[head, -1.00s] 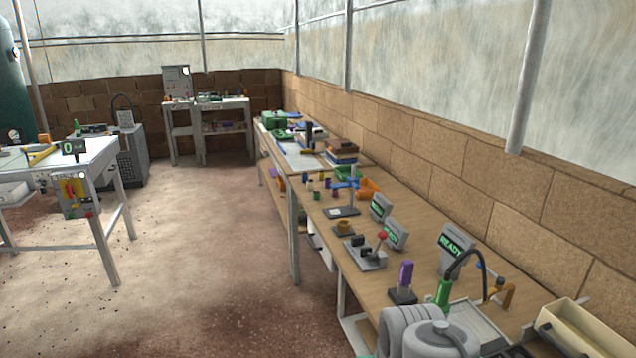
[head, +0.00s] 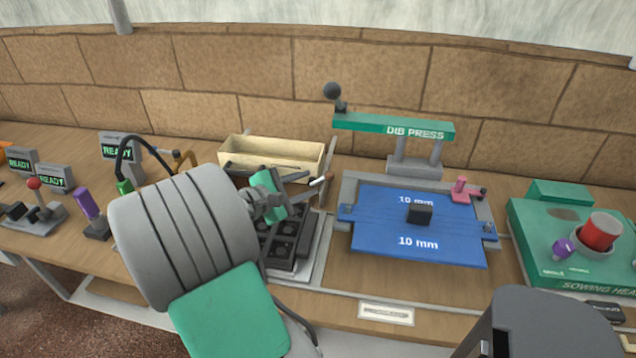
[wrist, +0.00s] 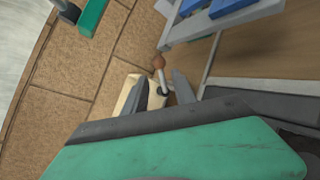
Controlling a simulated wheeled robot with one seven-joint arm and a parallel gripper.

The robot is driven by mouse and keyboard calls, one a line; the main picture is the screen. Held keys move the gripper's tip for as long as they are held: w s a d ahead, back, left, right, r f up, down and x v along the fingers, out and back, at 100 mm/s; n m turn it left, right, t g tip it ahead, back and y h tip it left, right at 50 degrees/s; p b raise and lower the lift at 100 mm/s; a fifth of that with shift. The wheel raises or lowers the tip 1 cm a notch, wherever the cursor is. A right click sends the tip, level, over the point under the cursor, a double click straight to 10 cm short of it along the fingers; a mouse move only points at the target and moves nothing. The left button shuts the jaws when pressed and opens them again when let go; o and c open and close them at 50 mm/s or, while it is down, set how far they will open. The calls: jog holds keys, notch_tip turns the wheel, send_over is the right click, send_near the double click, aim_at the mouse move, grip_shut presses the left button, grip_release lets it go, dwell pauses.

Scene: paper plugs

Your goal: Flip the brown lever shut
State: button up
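The brown lever shows in the head view (head: 328,176) as a small brown knob on a short pale stem, just right of my gripper (head: 306,187). In the wrist view the lever's brown knob (wrist: 158,62) sticks out past the fingertips, its stem tilted slightly. My gripper (wrist: 159,85) is open, with a dark finger on each side of the stem and visible gaps. I cannot tell whether either finger touches it. The lever's base is mostly hidden by my gripper.
A black tray (head: 286,246) lies below my gripper. A cream bin (head: 270,160) stands behind it. The blue board (head: 400,259) under the green press (head: 400,126) is close on the right. A green unit (head: 560,235) stands farther right. A brick wall backs the bench.

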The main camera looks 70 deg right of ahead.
aim_at(324, 178)
jog(key=x, duration=0.6)
jog(key=shift+c, duration=0.5)
grip_shut()
dwell(0.8)
